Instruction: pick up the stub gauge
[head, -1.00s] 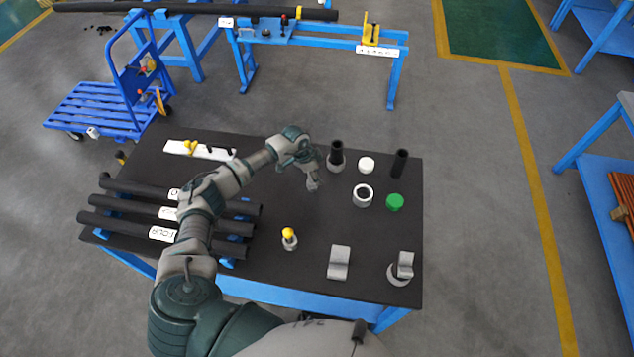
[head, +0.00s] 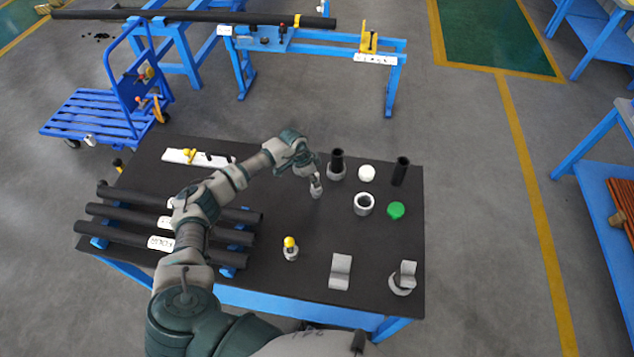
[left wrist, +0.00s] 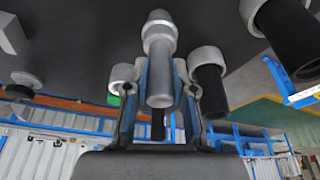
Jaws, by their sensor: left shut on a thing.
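My left gripper (head: 316,191) hangs over the middle of the black tabletop, left of the black tube in a grey collar. In the left wrist view its two fingers (left wrist: 160,95) are shut on the sides of a grey stepped pin (left wrist: 160,70), which I take for the stub gauge. The pin has a smooth shaft and a wider, rounded collar at its far end, towards the dark tabletop. I cannot tell whether it touches the table. In the head view the gauge is small and mostly hidden by the gripper. My right gripper is not in view.
The black tube in its collar (head: 337,163), a white cap (head: 366,173), a grey ring (head: 363,204), a green cap (head: 396,210) and another black tube (head: 400,171) stand at right. A yellow-topped piece (head: 290,247) stands nearer me. Black pipes (head: 150,226) lie at left.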

